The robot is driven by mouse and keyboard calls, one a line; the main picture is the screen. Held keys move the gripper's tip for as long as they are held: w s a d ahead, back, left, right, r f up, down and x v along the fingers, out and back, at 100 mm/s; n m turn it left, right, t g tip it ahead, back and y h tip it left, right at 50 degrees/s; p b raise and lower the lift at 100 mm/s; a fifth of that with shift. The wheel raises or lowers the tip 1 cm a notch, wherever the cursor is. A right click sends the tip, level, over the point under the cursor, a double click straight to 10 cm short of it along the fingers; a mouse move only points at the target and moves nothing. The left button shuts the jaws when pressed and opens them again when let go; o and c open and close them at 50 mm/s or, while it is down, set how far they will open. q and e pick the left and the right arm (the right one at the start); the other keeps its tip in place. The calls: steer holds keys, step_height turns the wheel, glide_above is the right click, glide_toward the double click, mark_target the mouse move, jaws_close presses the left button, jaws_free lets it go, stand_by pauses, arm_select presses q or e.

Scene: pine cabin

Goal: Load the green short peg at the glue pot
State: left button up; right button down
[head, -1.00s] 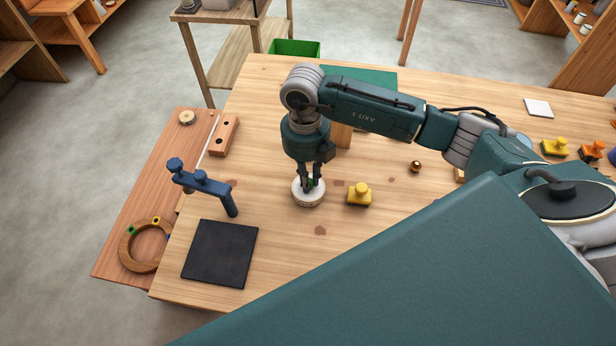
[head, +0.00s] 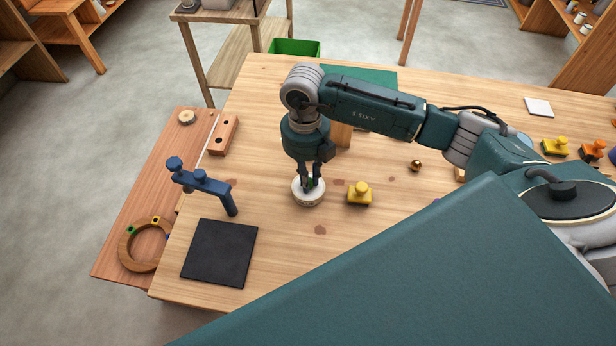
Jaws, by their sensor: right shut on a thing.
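The glue pot (head: 308,197) is a round white pot standing on the wooden table. My right gripper (head: 311,184) points straight down over the pot, with its fingertips at the pot's opening. It is shut on the green short peg (head: 314,183), of which only a little green shows between the fingers. The peg's lower end is hidden, so I cannot tell how deep it sits in the pot. My left gripper is not in view.
A yellow stamp-like block (head: 359,193) stands just right of the pot. A blue clamp (head: 203,185), a black mat (head: 219,253) and a wooden ring (head: 146,244) lie to the left. A brass ball (head: 415,165) is further right.

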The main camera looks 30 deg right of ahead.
steer(key=shift+s, duration=0.1)
stand_by(0.3)
steer(key=shift+r+p, duration=2.35)
steer(key=shift+r, duration=1.15)
steer(key=n, duration=0.1)
steer(key=r+n, duration=0.1)
steer(key=shift+a+n, duration=0.3)
steer(key=s+a+r+m+b, duration=0.1)
steer(key=s+r+m, duration=0.3)
steer(key=m, duration=1.3)
steer(key=s+a+r+m+t+b, duration=0.1)
steer(key=s+r+m, duration=0.3)
steer(key=m, duration=1.4)
step_height(320, 180, up, 2)
steer(key=shift+a+r+m+t+b, duration=0.1)
steer(key=shift+a+m+t+b, duration=0.2)
steer(key=shift+b, duration=0.5)
